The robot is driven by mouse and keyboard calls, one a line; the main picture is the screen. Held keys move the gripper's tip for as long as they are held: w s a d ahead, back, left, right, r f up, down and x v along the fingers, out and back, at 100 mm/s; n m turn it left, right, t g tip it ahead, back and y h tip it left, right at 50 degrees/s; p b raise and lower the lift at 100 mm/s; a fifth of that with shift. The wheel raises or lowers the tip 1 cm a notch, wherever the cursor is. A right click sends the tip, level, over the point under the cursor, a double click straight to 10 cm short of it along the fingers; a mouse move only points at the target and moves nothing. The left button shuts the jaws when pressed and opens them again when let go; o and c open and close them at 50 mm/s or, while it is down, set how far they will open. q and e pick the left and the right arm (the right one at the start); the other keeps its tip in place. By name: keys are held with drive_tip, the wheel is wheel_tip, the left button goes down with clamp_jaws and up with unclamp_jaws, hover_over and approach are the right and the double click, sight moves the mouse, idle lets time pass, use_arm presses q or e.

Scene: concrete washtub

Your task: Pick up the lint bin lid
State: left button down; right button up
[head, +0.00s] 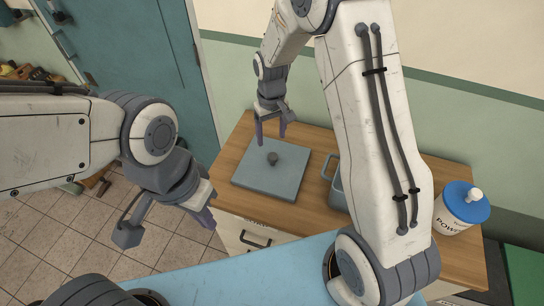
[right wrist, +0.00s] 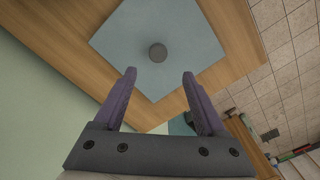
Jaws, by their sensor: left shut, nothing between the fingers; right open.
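The lint bin lid (head: 270,182) is a flat, square, grey-blue plate with a dark round knob (head: 272,158) on top. It lies on the wooden cabinet top. In the right wrist view the lid (right wrist: 185,35) and its knob (right wrist: 158,52) show beyond the fingertips. My right gripper (head: 271,140) is open and empty above the lid, near the knob and its back edge. It also shows in the right wrist view (right wrist: 160,75). My left gripper (head: 208,222) is shut and empty at the left, in front of the cabinet's left end.
A grey-blue bin (head: 336,190) stands right of the lid, partly hidden by my right arm. A white tub with a blue lid (head: 462,208) stands at the right of the wooden top (head: 236,140). A wall runs behind. Tools lie at the far left.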

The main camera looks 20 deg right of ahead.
hover_over(273, 155)
drive_tip(key=f, duration=0.4)
drive_tip(key=shift+a+f+p, duration=0.25)
drive_tip(key=shift+f+p, duration=0.1)
drive_tip(key=shift+p, duration=0.05)
drive_tip(key=shift+d+f+p, duration=0.1)
drive_tip(key=shift+f+p, duration=0.35)
drive_tip(key=shift+f, duration=0.1)
wheel_tip(273, 155, down, 3)
drive_tip(key=shift+s+d+f+p, duration=0.1)
drive_tip(key=shift+f+p, duration=0.1)
drive_tip(key=shift+p, duration=0.55)
drive_tip(key=shift+f, duration=0.5)
clamp_jaws()
